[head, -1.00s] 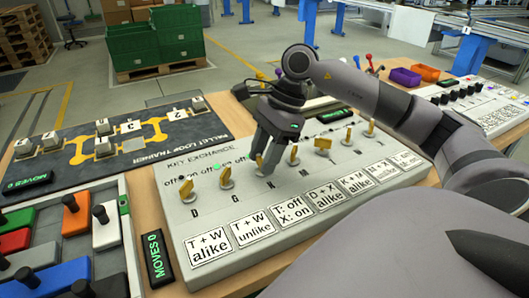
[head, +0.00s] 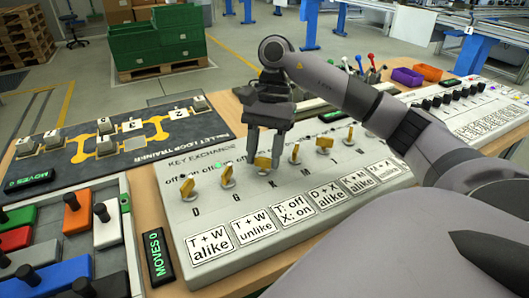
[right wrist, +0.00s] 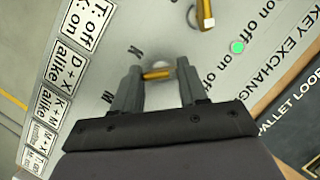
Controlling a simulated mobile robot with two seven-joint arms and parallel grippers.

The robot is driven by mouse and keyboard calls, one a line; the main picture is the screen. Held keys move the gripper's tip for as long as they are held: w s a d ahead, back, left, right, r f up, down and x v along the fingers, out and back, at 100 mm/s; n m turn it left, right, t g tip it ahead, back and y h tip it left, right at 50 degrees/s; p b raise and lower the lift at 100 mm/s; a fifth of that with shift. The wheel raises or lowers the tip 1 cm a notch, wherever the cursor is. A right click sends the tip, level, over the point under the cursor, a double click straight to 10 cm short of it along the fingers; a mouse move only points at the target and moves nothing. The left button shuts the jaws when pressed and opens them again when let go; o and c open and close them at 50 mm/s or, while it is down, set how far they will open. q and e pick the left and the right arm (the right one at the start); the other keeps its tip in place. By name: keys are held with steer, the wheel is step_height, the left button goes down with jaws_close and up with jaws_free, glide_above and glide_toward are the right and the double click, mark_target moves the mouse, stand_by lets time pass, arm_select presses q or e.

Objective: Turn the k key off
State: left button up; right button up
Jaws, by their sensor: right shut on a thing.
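The key exchange board (head: 300,200) lies on the table with a row of yellow keys, letters below them and rule cards in front. The K key (head: 262,164) is third from the left. My right gripper (head: 265,158) reaches down over it with its fingers on either side. In the right wrist view the gripper (right wrist: 158,76) is shut on the K key (right wrist: 157,73), whose yellow handle lies across between the fingertips, near the letter K. My left gripper is not in view.
The G key (head: 229,173) and M key (head: 295,153) stand close on each side. A green light (head: 217,165) glows behind the G key. The pallet loop trainer (head: 60,170), a block tray (head: 97,190) and a second panel (head: 490,122) surround the board.

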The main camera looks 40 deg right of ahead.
stand_by(0.6)
steer(key=o, duration=1.1)
steer(key=shift+c, duration=0.2)
steer(key=shift+r, duration=0.1)
steer(key=shift+w+d+r, duration=0.1)
steer(key=shift+d+r, duration=0.05)
steer(key=shift+r, duration=0.1)
steer(key=p+v, duration=0.2)
steer(key=v, duration=0.4)
steer(key=shift+r, duration=0.25)
